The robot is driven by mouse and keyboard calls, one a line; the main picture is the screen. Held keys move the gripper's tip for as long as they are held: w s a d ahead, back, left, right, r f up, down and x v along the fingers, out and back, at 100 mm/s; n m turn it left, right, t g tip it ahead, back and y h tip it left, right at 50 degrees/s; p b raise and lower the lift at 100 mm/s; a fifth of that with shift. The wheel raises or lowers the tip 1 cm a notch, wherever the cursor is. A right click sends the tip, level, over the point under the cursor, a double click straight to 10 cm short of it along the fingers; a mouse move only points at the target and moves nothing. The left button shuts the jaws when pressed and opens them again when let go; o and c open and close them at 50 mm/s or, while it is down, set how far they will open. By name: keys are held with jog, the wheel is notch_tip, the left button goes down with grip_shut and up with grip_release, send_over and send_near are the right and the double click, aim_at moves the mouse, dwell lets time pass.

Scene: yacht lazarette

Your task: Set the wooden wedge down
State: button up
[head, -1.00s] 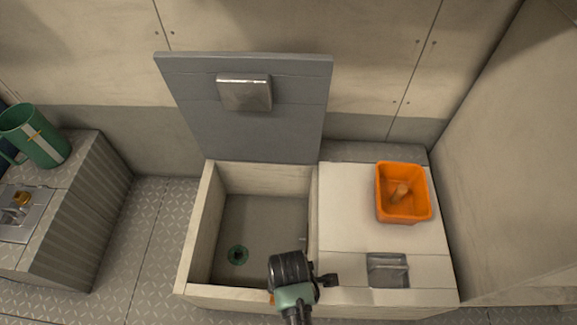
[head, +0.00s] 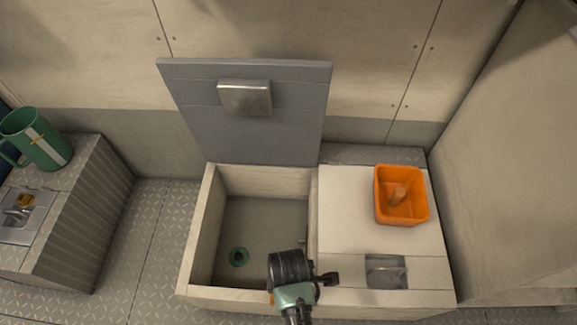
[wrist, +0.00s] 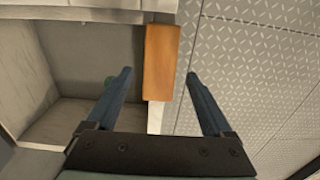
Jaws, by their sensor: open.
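The wooden wedge (wrist: 161,62) is an orange-brown block in the wrist view. It lies along the pale rim (wrist: 155,118) of the open locker and shows between my two fingers. My gripper (wrist: 159,73) is open, with a visible gap on each side of the wedge. In the head view my wrist hides most of this spot at the locker's front rim (head: 230,297); only a small orange bit (head: 271,299) shows beside it, probably the wedge.
The locker's grey lid (head: 250,130) stands raised behind it. A green mug (head: 38,140) stands on the left bench. A green ring (head: 239,257) is on the locker floor.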

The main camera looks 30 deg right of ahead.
notch_tip(320, 180, up, 10)
jog(key=p, duration=0.4)
jog(key=shift+w, duration=0.1)
jog(key=w+r+m+t+h, duration=0.3)
jog(key=w+r+t, duration=0.7)
jog(key=w+r, duration=1.1)
jog(key=w+a+r+m+t, duration=0.25)
jog(key=r+t, duration=0.25)
jog(key=r, duration=1.1)
notch_tip(320, 180, up, 17)
jog(key=s+a+m+t+y, duration=0.1)
jog(key=a+m+t, duration=0.2)
jog(key=t, duration=0.2)
jog(key=s+a+r+m+t+y, duration=0.1)
jog(key=s+a+r+t, duration=0.1)
jog(key=s+r, duration=0.4)
jog(key=s+a+r+m+t+y, duration=0.1)
jog(key=s+r+t, duration=0.4)
jog(key=r, duration=0.6)
jog(key=shift+s+a+r+m, duration=0.35)
jog(key=shift+s+a+r, duration=0.05)
jog(key=shift+s+a, duration=0.1)
